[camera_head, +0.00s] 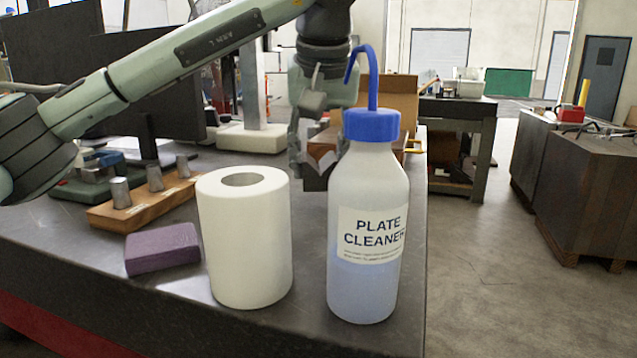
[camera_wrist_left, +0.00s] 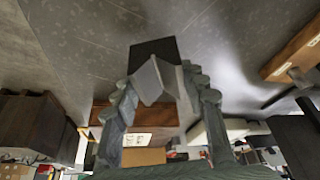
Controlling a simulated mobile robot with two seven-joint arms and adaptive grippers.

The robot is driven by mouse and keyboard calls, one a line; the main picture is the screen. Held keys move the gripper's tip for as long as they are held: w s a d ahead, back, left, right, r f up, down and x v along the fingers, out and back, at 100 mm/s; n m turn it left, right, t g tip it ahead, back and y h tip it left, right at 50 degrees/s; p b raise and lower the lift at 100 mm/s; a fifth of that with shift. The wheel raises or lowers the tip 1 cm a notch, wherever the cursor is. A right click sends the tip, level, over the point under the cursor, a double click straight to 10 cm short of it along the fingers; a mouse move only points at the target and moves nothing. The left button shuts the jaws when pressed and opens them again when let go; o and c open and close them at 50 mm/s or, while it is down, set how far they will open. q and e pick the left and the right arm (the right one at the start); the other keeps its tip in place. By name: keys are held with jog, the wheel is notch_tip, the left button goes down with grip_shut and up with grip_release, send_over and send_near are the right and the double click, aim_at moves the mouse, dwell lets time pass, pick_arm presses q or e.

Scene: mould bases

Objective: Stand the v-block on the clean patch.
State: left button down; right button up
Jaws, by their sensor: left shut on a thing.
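My left gripper (camera_head: 312,160) is above the bench, behind the plate cleaner bottle and the paper roll. It is shut on the v-block (camera_head: 320,161), a grey block with a light V-shaped notch and a dark face. In the left wrist view the v-block (camera_wrist_left: 155,82) sits between the two fingers of the left gripper (camera_wrist_left: 157,92), its dark face toward the bench top. I cannot tell whether it touches the bench. I cannot make out a clean patch for sure; the bench top (camera_wrist_left: 90,35) looks speckled. My right gripper is not in view.
The plate cleaner bottle (camera_head: 368,215) and white paper roll (camera_head: 247,245) stand at the front. A purple block (camera_head: 162,249) and wooden rack (camera_head: 135,208) with metal cylinders lie left. An open cardboard box (camera_head: 390,95) is behind. The bench's right edge is near the bottle.

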aim_at(319, 170)
pick_arm(q)
jog(key=shift+f, duration=1.85)
jog(key=shift+f, duration=0.1)
jog(key=c, duration=0.9)
grip_release()
jog(key=shift+o, duration=0.2)
jog(key=v, duration=1.2)
jog(key=shift+a, duration=0.15)
